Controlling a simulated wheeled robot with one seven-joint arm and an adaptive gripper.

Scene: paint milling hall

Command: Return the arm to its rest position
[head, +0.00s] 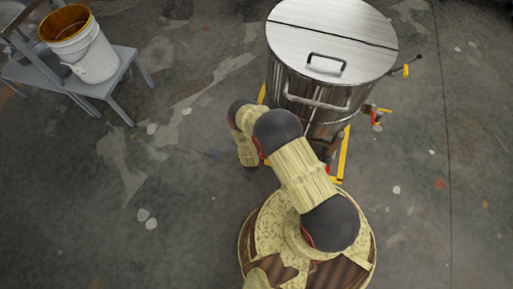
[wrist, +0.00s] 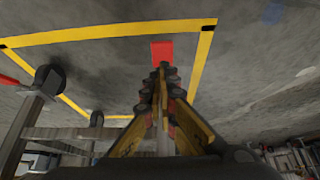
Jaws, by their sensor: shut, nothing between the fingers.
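My gripper (wrist: 163,75) shows in the wrist view with its yellow and dark fingers drawn together at the tips, shut and empty. Beyond the fingertips the wrist view shows the floor with yellow tape lines and a red patch (wrist: 162,51).
A large lidded steel vessel (head: 312,83) stands close ahead of my base, within yellow floor tape (head: 344,152). A valve with a red handle (head: 374,116) juts from its right side. A grey bench (head: 122,68) at upper left carries a white bucket (head: 92,59). Floor on both sides is open.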

